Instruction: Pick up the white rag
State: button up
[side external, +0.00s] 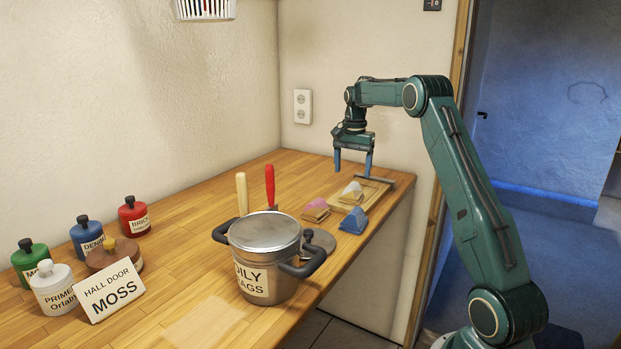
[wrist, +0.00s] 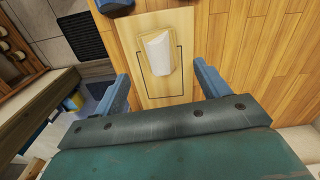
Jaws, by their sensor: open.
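The white rag (side external: 352,191) is a small folded, peaked piece on a tan block, on a pale board near the bench's far right end. In the wrist view the white rag (wrist: 157,52) lies on the pale board (wrist: 160,91) inside a thin dark outline. My gripper (side external: 353,166) is open and empty, pointing down above the board, just beyond the rag. In the wrist view my gripper's fingers (wrist: 161,76) stand apart to either side, with the rag ahead between their lines, untouched.
A pink rag (side external: 317,205) and a blue rag (side external: 354,221) sit close by. A lidded pot labelled oily rags (side external: 262,268) stands nearer the camera, with two upright handled tools (side external: 270,185) behind it. Several paint bottles (side external: 85,238) and a "Hall Door Moss" card (side external: 110,290) are at left.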

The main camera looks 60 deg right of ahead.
aim_at(352, 185)
jog(key=shift+f, duration=0.7)
jog(key=shift+d+f, duration=0.1)
jog(key=shift+f, duration=2.45)
jog(key=c, duration=1.1)
